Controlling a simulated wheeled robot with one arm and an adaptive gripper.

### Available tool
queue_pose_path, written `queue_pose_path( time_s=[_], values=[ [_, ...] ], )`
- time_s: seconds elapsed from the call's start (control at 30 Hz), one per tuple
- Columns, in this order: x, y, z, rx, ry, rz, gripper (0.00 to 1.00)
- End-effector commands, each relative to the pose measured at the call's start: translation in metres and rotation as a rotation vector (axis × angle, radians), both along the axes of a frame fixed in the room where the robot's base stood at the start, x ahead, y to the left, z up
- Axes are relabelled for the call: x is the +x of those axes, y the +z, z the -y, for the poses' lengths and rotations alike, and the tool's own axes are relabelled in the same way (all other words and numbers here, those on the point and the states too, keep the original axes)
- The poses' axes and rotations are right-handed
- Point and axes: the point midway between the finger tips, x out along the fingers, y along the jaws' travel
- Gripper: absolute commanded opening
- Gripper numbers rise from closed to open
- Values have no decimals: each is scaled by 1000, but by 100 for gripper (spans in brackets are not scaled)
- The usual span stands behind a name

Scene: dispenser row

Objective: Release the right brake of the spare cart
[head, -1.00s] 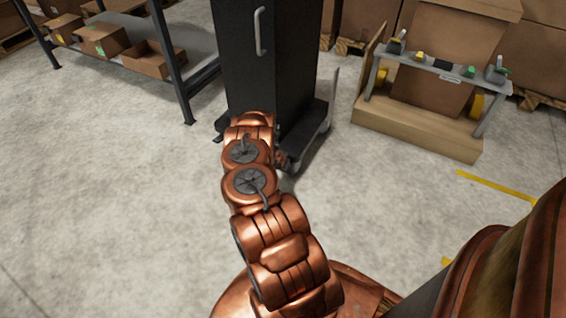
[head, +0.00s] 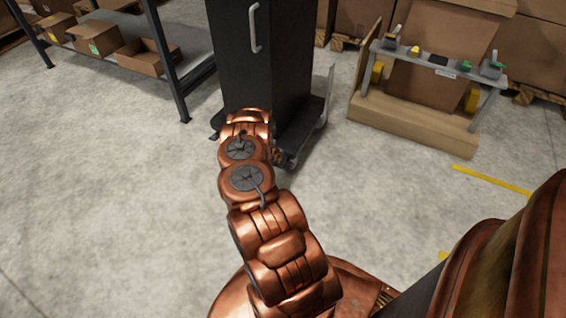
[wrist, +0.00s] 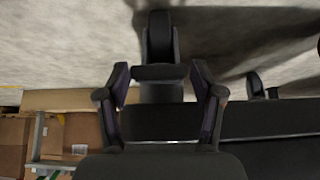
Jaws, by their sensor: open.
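The spare cart appears to be the wheeled base (head: 306,127) under a tall black cabinet in the head view. A caster (head: 290,161) shows at its near corner, beside the end of my arm. In the wrist view a dark caster wheel (wrist: 160,35) stands ahead, with a flat dark pedal (wrist: 160,72) on its near side, likely the brake. My gripper (wrist: 160,80) is open, its two fingers on either side of the pedal and apart from each other. Whether it touches the pedal I cannot tell. My arm hides the gripper in the head view.
A shelf with cartons (head: 145,58) stands at the left. At the right, a grey rack with coloured levers (head: 440,62) stands on a wooden base (head: 410,122). Another caster (wrist: 255,85) shows in the wrist view. Concrete floor around my arm is clear.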

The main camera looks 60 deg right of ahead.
Motion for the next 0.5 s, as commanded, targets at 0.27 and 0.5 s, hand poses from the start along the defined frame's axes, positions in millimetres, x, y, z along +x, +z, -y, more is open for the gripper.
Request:
queue_pose_path(
  time_s=[0.27, 0.5],
  values=[
    [0, 16, -11, 3, 0, 2, 67],
    [-2, 37, -25, 1, 1, 2, 67]
  ],
)
